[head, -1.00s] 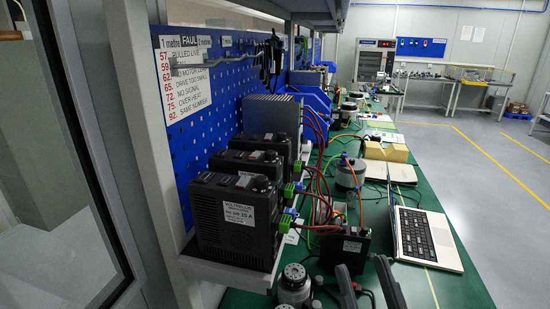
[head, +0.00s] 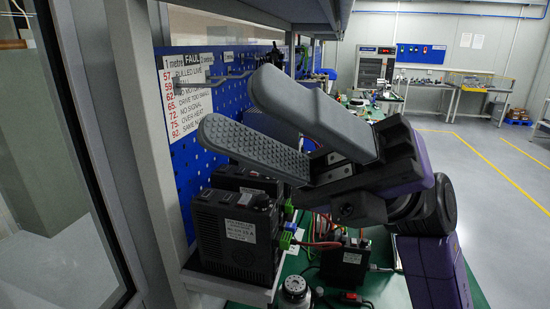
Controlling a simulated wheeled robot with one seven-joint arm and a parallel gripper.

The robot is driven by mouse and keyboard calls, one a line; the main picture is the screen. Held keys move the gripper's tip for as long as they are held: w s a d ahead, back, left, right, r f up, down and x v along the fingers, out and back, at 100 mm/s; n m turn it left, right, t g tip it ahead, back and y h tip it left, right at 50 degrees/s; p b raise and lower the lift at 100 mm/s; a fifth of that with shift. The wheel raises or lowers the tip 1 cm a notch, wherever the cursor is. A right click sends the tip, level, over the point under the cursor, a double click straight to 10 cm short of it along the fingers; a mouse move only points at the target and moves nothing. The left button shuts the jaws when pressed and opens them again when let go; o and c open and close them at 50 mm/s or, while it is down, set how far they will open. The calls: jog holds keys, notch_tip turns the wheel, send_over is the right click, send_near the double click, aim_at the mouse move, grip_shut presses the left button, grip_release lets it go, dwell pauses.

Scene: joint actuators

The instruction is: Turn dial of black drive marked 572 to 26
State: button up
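Black drives stand in a row on a shelf at the left. The nearest black drive (head: 237,232) has a white label, and a dark round knob shows on its top. I cannot read 572 on any drive, nor a dial setting. A second black drive (head: 240,180) shows partly behind it. My gripper (head: 238,108) is raised above the drives, pointing left, with its two grey ribbed fingers apart and nothing between them. It touches no drive that I can see. My gripper and arm hide the farther drives and much of the bench.
A blue pegboard (head: 180,172) with a white fault list (head: 184,101) stands behind the drives. On the green bench below are a small black box (head: 343,262), a round metal part (head: 295,288) and loose cables. An overhead shelf (head: 275,15) runs above.

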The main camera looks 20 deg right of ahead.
jog(key=w+a+f+t+h, duration=0.1)
jog(key=w+f+t+h, duration=0.3)
jog(key=w+f+h, duration=0.5)
jog(key=w+d+f+m+t+h+p, duration=0.1)
jog(key=w+d+f+m+h, duration=0.15)
jog(key=d+h, duration=0.5)
jog(key=w+d+f+m+t+h, duration=0.25)
jog(key=d+h, duration=0.35)
jog(key=d, duration=0.3)
jog(key=shift+g, duration=0.35)
jog(key=w+a+p, duration=0.1)
jog(key=w, duration=0.2)
jog(key=w+a+p, duration=0.2)
jog(key=w, duration=0.2)
jog(key=w+a+p, duration=0.1)
jog(key=w, duration=0.3)
jog(key=shift+a+f+p, duration=0.1)
jog(key=shift+a+p, duration=0.15)
jog(key=shift+p, duration=0.15)
jog(key=shift+f, duration=0.55)
jog(key=shift+c, duration=0.4)
grip_shut()
